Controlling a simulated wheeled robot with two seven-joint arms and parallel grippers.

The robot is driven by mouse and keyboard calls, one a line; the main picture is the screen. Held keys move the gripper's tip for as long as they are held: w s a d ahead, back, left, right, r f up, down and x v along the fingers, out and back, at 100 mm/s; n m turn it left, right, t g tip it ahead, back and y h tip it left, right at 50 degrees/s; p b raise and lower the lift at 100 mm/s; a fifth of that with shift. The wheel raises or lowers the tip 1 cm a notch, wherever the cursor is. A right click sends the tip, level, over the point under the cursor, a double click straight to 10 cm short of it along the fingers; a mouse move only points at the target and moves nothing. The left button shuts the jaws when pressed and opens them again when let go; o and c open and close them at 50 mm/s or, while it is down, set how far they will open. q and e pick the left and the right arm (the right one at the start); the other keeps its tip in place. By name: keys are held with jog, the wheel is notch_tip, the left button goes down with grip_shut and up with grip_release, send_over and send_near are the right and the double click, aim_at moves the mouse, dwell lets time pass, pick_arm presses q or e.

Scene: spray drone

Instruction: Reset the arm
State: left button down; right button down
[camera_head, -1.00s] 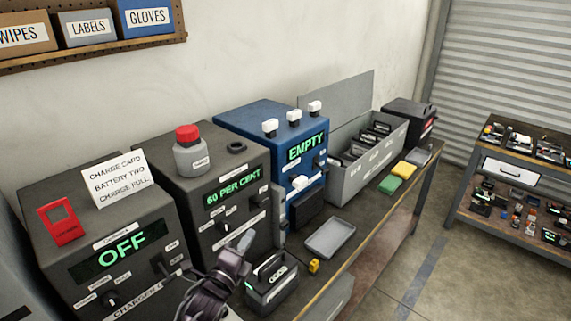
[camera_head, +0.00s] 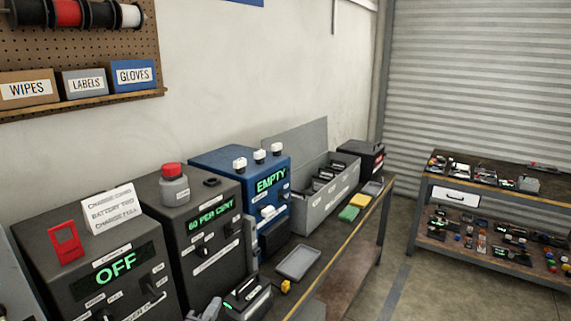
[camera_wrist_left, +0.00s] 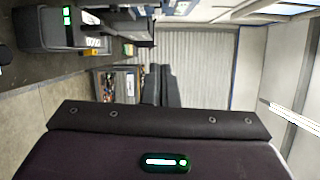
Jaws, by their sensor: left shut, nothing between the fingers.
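My left gripper (camera_head: 205,309) shows only in part at the bottom edge of the head view, in front of the dark machine that reads "60 PER CENT" (camera_head: 211,224). In the left wrist view its two dark fingers (camera_wrist_left: 160,87) lie together with nothing held. A dark battery-like block with a green light (camera_head: 246,292) sits in a holder on the bench just right of the gripper, apart from it in the picture. My right gripper is not in view.
A machine reading "OFF" (camera_head: 117,263) stands left, a blue one reading "EMPTY" (camera_head: 271,181) further back. A grey tray (camera_head: 299,262), small yellow piece (camera_head: 286,287) and open grey bin (camera_head: 325,207) share the bench. A second bench (camera_head: 480,179) stands right; floor between is clear.

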pick_arm(q)
jog(key=s+a+f+n+g+y, duration=0.1)
jog(key=s+f+n+g+y, duration=0.15)
jog(key=s+n+g, duration=0.7)
jog(key=s+a+f+n+g+y, duration=0.15)
jog(key=s+f+n+g, duration=0.25)
jog(key=s+n, duration=0.9)
jog(key=s+f+m+g+b, duration=0.1)
jog(key=s+f+m, duration=0.15)
jog(key=f, duration=1.35)
jog(key=s+f+m+g+b, duration=0.1)
jog(key=s+f+b, duration=0.15)
jog(key=f, duration=1.25)
jog(key=s+a+f, duration=0.2)
jog(key=s+f, duration=0.8)
jog(key=s+a+f+g+b, duration=0.1)
jog(key=s+a+f, duration=0.1)
jog(key=s+f, duration=0.8)
jog(key=shift+s+f, duration=0.2)
jog(key=shift+f, duration=0.5)
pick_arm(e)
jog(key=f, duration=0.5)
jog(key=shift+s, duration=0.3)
